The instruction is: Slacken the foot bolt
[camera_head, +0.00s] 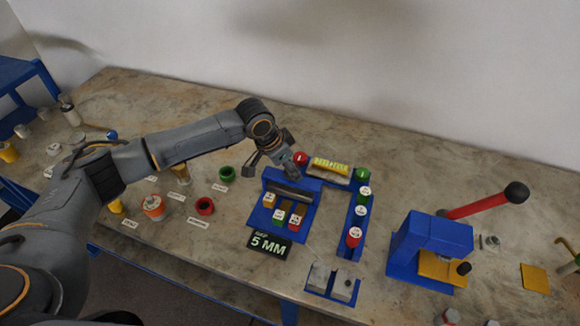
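No bolt that I can single out as the foot bolt shows; it may be hidden or too small. My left gripper (272,165) is above the workbench, at the back left of a blue fixture (256,211). Its fingers look spread apart, with nothing visible between them. The fixture carries a grey bar and several small blocks with coloured, white-topped ends. A black sign reading "5 MM" (269,244) lies at its front edge. My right gripper is out of view.
A blue press (412,240) with a red lever (478,207) stands at the right. A blue strip with red and green capped pieces (354,237) runs beside the fixture. Red (205,206) and green (227,173) rings and an orange-topped jar (153,206) stand at the left.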

